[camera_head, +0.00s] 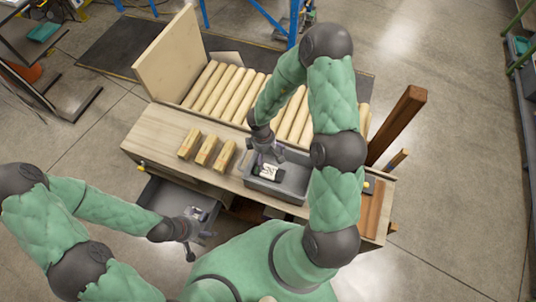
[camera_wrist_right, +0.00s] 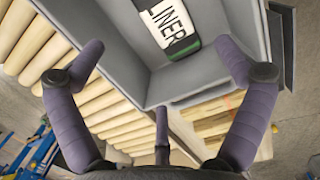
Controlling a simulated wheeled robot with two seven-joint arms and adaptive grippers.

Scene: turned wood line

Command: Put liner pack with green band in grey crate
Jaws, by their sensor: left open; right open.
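The liner pack (camera_head: 268,172) has a white label with black letters and dark ends. The wrist view shows it too (camera_wrist_right: 168,24), with a green band near one end. It lies on the floor of the grey crate (camera_head: 293,190), whose wall also shows in the wrist view (camera_wrist_right: 105,50). My right gripper (camera_head: 268,153) is open above the crate; its fingers (camera_wrist_right: 158,52) are spread and hold nothing, apart from the pack. My left gripper (camera_head: 195,232) is open near the grey drawer, at the front left of the bench; nothing clear shows in its fingers.
Several wooden blocks (camera_head: 207,150) stand on the bench (camera_head: 150,135) left of the crate. A roller conveyor (camera_head: 215,88) and upright board (camera_head: 168,52) are behind. A grey drawer (camera_head: 165,198) is open below. A brown post (camera_head: 397,125) rises at the right.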

